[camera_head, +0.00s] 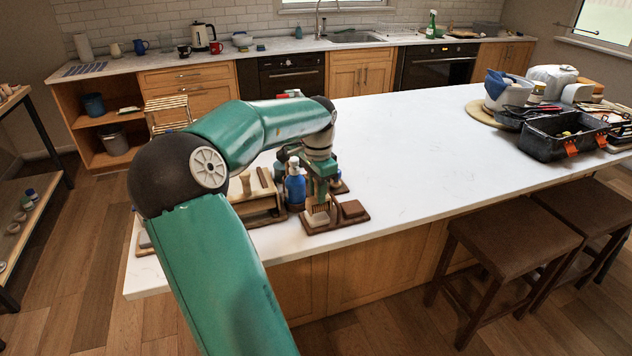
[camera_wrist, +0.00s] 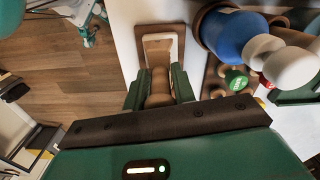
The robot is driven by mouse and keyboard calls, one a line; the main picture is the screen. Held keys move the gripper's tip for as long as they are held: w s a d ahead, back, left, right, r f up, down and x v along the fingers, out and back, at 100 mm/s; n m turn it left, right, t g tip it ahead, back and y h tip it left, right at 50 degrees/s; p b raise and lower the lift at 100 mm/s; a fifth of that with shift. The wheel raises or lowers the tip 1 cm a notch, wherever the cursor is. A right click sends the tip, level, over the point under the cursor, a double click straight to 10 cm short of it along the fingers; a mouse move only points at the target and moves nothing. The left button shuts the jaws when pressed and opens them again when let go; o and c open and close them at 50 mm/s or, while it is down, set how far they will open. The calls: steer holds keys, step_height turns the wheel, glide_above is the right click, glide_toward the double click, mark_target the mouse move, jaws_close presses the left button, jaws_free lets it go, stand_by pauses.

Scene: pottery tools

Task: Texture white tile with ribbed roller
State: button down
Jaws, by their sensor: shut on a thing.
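My gripper (camera_head: 318,196) is low over the near edge of the white counter, pointing down. In the wrist view its green fingers (camera_wrist: 158,88) are shut on the brown wooden roller (camera_wrist: 158,80). The roller's ribbing cannot be made out there. In the head view a ribbed brown piece of the roller (camera_head: 318,208) shows under the fingers. The white tile (camera_wrist: 161,46) lies in a brown wooden tray (camera_wrist: 147,50), just ahead of the roller. The tile also shows in the head view (camera_head: 318,220). Whether the roller touches the tile cannot be told.
A brown block (camera_head: 353,209) sits to the right of the tile. The counter's middle is clear; a dark toolbox (camera_head: 562,145) stands far right.

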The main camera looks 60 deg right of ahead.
steer(key=shift+f, duration=0.1)
steer(key=shift+w, duration=0.15)
steer(key=shift+f, duration=0.65)
stand_by(0.6)
steer(key=shift+s+a, duration=0.45)
steer(key=shift+a, duration=0.3)
stand_by(0.3)
steer(key=shift+d, duration=0.2)
steer(key=shift+w+d, duration=0.3)
stand_by(1.0)
